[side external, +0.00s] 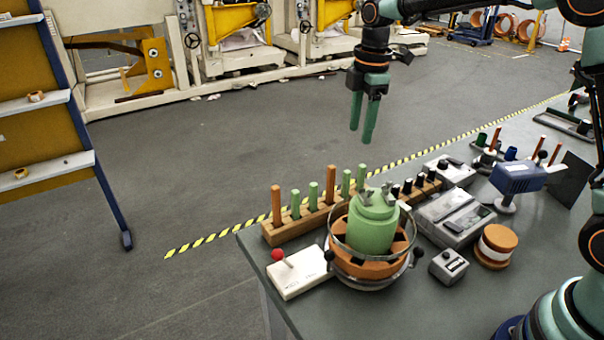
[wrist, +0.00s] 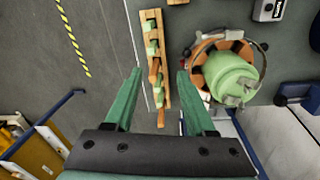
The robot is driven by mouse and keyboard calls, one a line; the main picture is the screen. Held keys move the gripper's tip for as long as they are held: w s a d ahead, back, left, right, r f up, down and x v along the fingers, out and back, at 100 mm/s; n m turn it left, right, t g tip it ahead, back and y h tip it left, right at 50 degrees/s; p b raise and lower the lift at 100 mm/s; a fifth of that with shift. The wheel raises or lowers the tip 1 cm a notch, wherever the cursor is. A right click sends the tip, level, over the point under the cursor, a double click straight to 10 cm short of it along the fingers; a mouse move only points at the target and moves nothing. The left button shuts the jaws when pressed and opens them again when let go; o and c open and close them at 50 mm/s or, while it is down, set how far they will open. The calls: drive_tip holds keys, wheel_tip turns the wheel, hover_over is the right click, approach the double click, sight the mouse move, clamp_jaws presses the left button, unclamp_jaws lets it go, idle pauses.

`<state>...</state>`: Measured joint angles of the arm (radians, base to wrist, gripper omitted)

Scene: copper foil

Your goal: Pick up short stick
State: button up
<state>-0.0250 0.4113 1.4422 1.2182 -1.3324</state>
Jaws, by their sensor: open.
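A wooden rack (side external: 290,233) stands along the table's far-left edge with upright sticks in it. Several short green sticks, one of them this short stick (side external: 313,195), stand among taller orange sticks, such as this tall stick (side external: 330,185). My gripper (side external: 362,133) is open and empty, pointing down, well above the rack. In the wrist view my gripper (wrist: 158,74) has its fingers spread wide, with the rack (wrist: 166,50) lying below between and beyond them. A green short stick (wrist: 152,48) shows there from above.
A green canister (side external: 372,228) in an orange base with a clear ring stands close in front of the rack. A white box with a red-knobbed lever (side external: 300,275) is at the near left corner. Grey devices (side external: 453,217) and an orange spool (side external: 495,246) crowd the right.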

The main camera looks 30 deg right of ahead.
sight(347, 171)
drive_tip(key=f+n, duration=0.1)
drive_tip(key=w+f, duration=0.1)
drive_tip(key=w+f+n, duration=0.1)
drive_tip(key=shift+w+a+f+n+g, duration=0.15)
drive_tip(key=shift+w+f+n+g, duration=0.15)
drive_tip(key=shift+f+g, duration=0.1)
wheel_tip(347, 171, down, 12)
drive_tip(key=shift+w+r, duration=0.1)
drive_tip(key=shift+r, duration=0.05)
drive_tip(key=shift+c, duration=0.3)
clamp_jaws()
